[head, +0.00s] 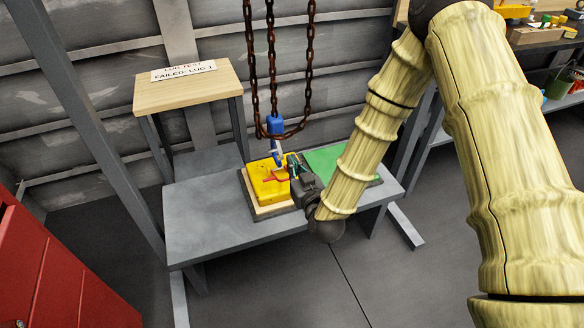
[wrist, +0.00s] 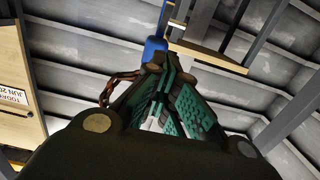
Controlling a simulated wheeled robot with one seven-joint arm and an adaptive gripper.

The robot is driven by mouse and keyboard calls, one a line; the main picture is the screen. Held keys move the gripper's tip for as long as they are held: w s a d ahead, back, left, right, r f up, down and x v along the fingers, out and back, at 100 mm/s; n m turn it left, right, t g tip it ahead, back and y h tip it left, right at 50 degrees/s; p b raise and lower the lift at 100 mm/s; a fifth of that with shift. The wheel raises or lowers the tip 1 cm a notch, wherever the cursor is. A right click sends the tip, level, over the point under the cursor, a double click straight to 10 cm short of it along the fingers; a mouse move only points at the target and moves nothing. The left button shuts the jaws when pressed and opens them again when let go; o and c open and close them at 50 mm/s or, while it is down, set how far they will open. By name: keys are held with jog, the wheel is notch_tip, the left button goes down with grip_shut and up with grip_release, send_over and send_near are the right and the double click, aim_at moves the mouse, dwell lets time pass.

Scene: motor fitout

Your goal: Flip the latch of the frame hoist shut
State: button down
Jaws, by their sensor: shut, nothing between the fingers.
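The frame hoist's blue hook block (head: 276,126) hangs from rusty chains above a yellow motor body (head: 266,186). A pale hook or latch part (head: 278,154) shows just under the block; the latch's exact position is too small to tell. My gripper (head: 292,165) is shut and empty, just right of and below the hook, close to it; I cannot tell whether it touches. In the wrist view my gripper's teal-padded fingers (wrist: 166,82) come together below the blue block (wrist: 154,48). A whitish part shows between the finger links; my gripper body hides much around it.
The motor sits on a wooden base (head: 272,210) on a grey bench (head: 205,225), beside a green mat (head: 323,160). A rusty chain (head: 311,75) loops low near the hook. A wooden-topped stand (head: 185,92) bears a sign reading "LUG TEST FAILED: LUG 1". A red cabinet (head: 50,275) stands lower left.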

jog(key=w+a+f, duration=0.3)
jog(key=w, duration=0.7)
jog(key=shift+a+f+b, duration=0.15)
jog(key=shift+f+b, duration=0.15)
jog(key=shift+b, duration=0.05)
